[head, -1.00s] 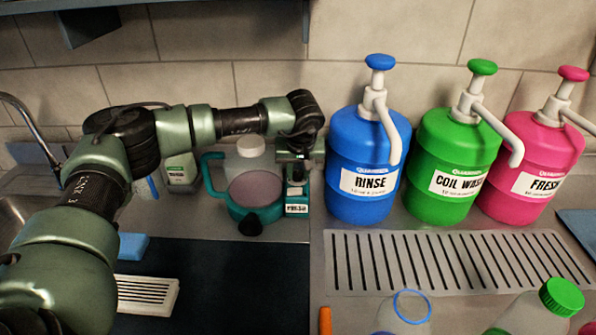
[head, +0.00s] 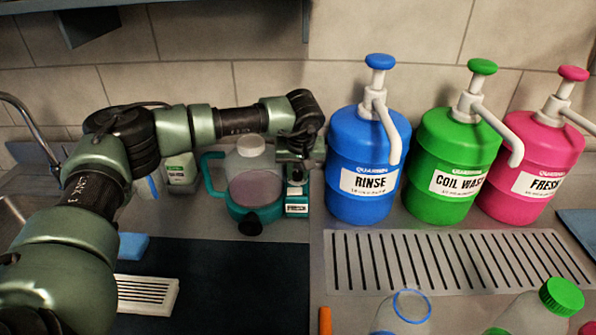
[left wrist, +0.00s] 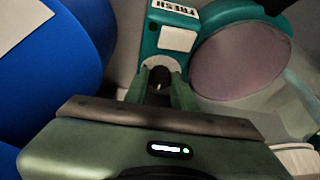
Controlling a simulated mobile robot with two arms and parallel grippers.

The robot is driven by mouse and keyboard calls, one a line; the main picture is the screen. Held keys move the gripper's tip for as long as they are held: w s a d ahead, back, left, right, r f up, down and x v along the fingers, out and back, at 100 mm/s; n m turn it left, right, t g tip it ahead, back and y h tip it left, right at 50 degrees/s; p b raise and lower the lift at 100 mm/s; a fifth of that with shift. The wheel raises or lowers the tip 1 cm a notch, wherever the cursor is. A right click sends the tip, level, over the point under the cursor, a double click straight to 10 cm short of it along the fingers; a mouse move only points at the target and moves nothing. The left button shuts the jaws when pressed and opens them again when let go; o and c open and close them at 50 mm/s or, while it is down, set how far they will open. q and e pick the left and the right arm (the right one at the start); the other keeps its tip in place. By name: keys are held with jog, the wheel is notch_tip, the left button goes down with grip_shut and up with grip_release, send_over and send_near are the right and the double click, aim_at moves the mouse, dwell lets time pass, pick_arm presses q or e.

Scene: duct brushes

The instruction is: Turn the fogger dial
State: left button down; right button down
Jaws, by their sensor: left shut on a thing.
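The fogger (head: 258,212) is a teal unit with a cloudy tank of pinkish liquid, standing on the counter left of the blue jug. Its FRESH label also shows in the left wrist view, on the teal housing (left wrist: 178,38). My left gripper (head: 296,176) reaches down onto the fogger's right side. In the left wrist view its two fingers (left wrist: 160,88) are shut on a small dark dial (left wrist: 160,76) with a pale pointer mark. The dial is hidden by the gripper in the head view. My right gripper is not in view.
A blue RINSE jug (head: 362,150) stands close right of my gripper, with green (head: 455,150) and pink (head: 535,150) pump jugs beyond. A dark mat (head: 225,285) and blue sponge (head: 133,246) are at left.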

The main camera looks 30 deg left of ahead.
pick_arm(q)
jog(key=c, duration=1.5)
grip_release()
jog(key=shift+o, duration=0.2)
jog(key=b+v, duration=0.1)
jog(key=v, duration=0.7)
